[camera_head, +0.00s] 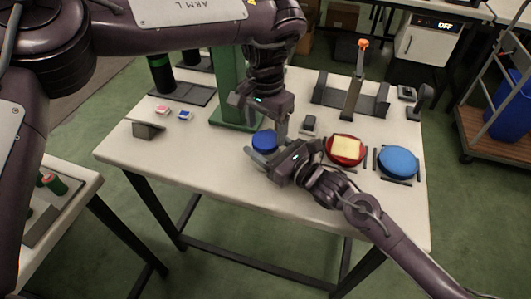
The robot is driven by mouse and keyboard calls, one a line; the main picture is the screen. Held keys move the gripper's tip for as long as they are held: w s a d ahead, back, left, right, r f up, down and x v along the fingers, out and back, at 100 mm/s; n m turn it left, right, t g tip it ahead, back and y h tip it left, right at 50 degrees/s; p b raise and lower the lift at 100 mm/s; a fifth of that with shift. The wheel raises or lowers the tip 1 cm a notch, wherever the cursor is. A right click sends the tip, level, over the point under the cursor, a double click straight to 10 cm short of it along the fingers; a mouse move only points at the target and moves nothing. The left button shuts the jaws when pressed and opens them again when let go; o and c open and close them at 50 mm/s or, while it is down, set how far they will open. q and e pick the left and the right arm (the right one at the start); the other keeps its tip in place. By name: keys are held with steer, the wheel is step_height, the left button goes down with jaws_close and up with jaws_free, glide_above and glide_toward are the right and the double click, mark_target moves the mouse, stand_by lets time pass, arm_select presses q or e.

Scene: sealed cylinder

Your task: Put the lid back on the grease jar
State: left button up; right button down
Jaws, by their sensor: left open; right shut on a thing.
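A small blue round thing (265,139) shows near the middle of the table's front half. I take it to be the grease jar or its lid; I cannot tell whether both are there. My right gripper (262,156) comes in from the lower right and is shut on this blue thing from its near side. The gripper's fingers hide the lower part of it. My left gripper (263,121) points down just above and behind the blue thing. It is open, with its fingers apart and nothing seen between them.
A green stand (229,85) rises behind my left gripper. A red dish (345,158) with a yellow block and a blue disc (398,162) lie to the right. A rack (331,97) with an orange-tipped tool (355,90) stands at the back. The table's (205,160) front left is clear.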

arm_select(q)
steer(key=shift+f, duration=1.35)
steer(key=shift+c, duration=0.2)
steer(key=c, duration=0.8)
steer(key=m, duration=0.6)
steer(key=o, duration=1.1)
steer(key=shift+c, duration=0.2)
